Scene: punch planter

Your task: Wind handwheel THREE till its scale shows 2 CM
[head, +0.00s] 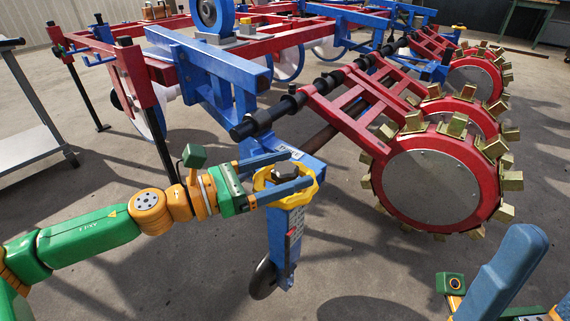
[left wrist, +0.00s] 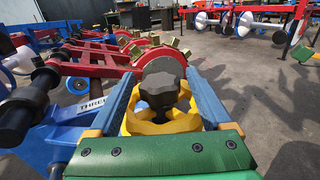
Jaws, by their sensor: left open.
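The yellow handwheel (head: 264,182) with a dark central knob (head: 285,172) sits on top of a blue upright post (head: 279,240). A label reading THREE (left wrist: 92,105) shows beside it in the left wrist view. A scale strip (head: 293,231) runs down the post, too small to read. My left gripper (head: 301,169) is open, its blue fingers on either side of the handwheel (left wrist: 160,124) and knob. I cannot tell whether the fingers touch the rim. Part of my right gripper (head: 505,275) shows at the lower right, away from the wheel; its opening is not clear.
A blue and red planter frame (head: 205,85) stands behind the post. Red disc wheels with brass-coloured blocks (head: 430,180) stand to the right. A small ground wheel (head: 263,279) is at the post's foot. A grey cart (head: 30,120) stands at left. Front floor is mostly clear.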

